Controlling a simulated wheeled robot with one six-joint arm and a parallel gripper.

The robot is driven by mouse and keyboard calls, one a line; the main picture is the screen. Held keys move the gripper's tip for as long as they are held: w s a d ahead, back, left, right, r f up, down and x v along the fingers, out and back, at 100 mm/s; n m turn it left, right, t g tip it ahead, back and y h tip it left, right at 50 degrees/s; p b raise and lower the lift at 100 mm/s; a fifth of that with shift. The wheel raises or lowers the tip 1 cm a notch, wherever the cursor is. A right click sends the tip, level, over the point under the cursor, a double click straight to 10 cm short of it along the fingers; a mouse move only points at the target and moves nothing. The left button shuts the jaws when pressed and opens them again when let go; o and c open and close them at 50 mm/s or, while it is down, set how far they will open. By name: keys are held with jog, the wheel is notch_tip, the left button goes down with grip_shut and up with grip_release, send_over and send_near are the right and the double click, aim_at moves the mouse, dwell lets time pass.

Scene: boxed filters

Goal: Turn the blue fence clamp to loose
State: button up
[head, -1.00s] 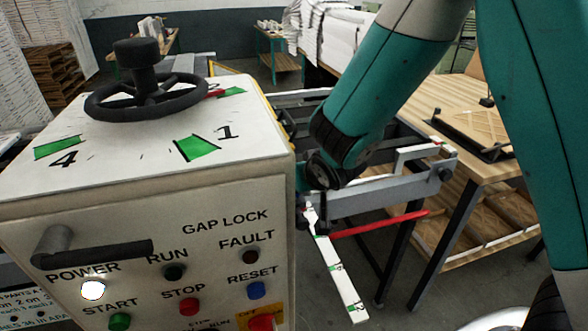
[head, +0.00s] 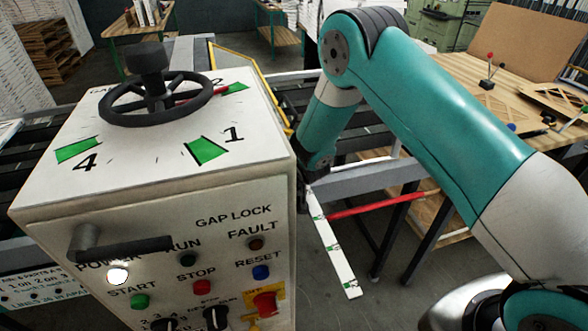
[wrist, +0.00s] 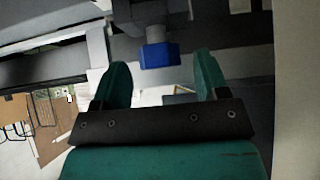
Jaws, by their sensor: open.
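The blue fence clamp (wrist: 160,55) shows in the wrist view as a small blue block under a grey mount, at the top centre. My gripper (wrist: 161,76) is open, with one teal finger on each side of the clamp's line. The clamp appears just beyond the fingertips, and I cannot tell whether they touch it. Nothing is between the fingers. In the head view my gripper and the clamp are hidden behind the control cabinet and my arm.
The control cabinet (head: 110,220) with a black handwheel (head: 155,100) stands at left, close to my arm. A red bar (head: 380,205) and a white marked strip (head: 333,255) stick out on its right. A wooden table (head: 480,85) stands at the right.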

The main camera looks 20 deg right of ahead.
jog(key=shift+w+f, duration=0.3)
jog(key=shift+f, duration=0.05)
jog(key=c, duration=0.9)
